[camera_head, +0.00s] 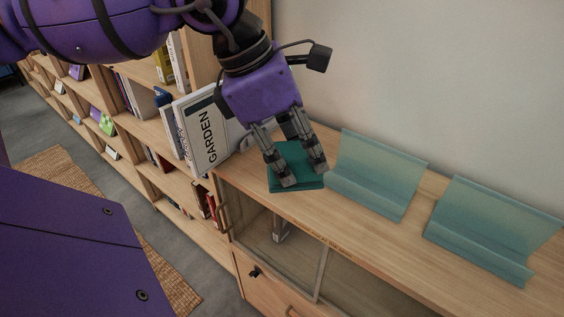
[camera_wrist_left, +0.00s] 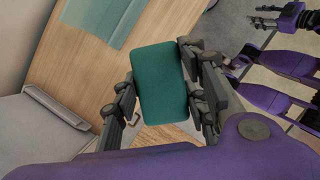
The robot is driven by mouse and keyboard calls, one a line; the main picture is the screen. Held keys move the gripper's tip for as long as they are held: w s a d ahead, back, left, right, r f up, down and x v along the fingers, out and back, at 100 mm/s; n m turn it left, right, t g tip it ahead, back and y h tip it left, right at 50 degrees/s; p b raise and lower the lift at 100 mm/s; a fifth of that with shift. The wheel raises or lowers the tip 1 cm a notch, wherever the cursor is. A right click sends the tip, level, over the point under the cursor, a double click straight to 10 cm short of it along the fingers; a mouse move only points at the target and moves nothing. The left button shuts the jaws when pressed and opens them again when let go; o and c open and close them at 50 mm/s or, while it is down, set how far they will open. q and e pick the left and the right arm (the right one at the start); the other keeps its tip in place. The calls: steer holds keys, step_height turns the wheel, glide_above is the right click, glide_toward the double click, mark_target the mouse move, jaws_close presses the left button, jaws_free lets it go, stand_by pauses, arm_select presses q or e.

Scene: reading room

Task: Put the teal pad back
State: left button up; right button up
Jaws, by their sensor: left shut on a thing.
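The teal pad (camera_head: 312,181) is a small dark-green rounded block. My left gripper (camera_head: 305,174) is shut on it, with the fingers pointing down over the cabinet top. In the left wrist view the pad (camera_wrist_left: 162,84) sits between the two fingers of my left gripper (camera_wrist_left: 163,98). I cannot tell whether the pad touches the wood below. My right gripper (camera_wrist_left: 265,15) shows small at the top right of the left wrist view, its fingers apart and empty.
Two translucent teal stands (camera_head: 379,170) (camera_head: 490,225) are on the cabinet top (camera_head: 350,222), right of the pad. Bookshelves run far left. Bare wood lies in front of the stands.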

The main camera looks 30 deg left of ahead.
arm_select(q)
steer(key=w+a+f, duration=0.2)
steer(key=a+f, duration=0.1)
steer(key=w+a+f+p, duration=0.1)
steer(key=w+a+f, duration=0.2)
steer(key=a, duration=0.1)
steer(key=w+a+f+p, duration=0.1)
steer(key=w+a+f, duration=0.1)
steer(key=a+f, duration=0.1)
steer(key=shift+w+a+f, duration=0.2)
steer(key=shift+w+a, duration=0.1)
steer(key=shift+a, duration=0.15)
step_height(320, 180, down, 3)
steer(key=shift+w+a+f, duration=0.1)
steer(key=shift+a+f, duration=0.05)
steer(key=o, duration=1.1)
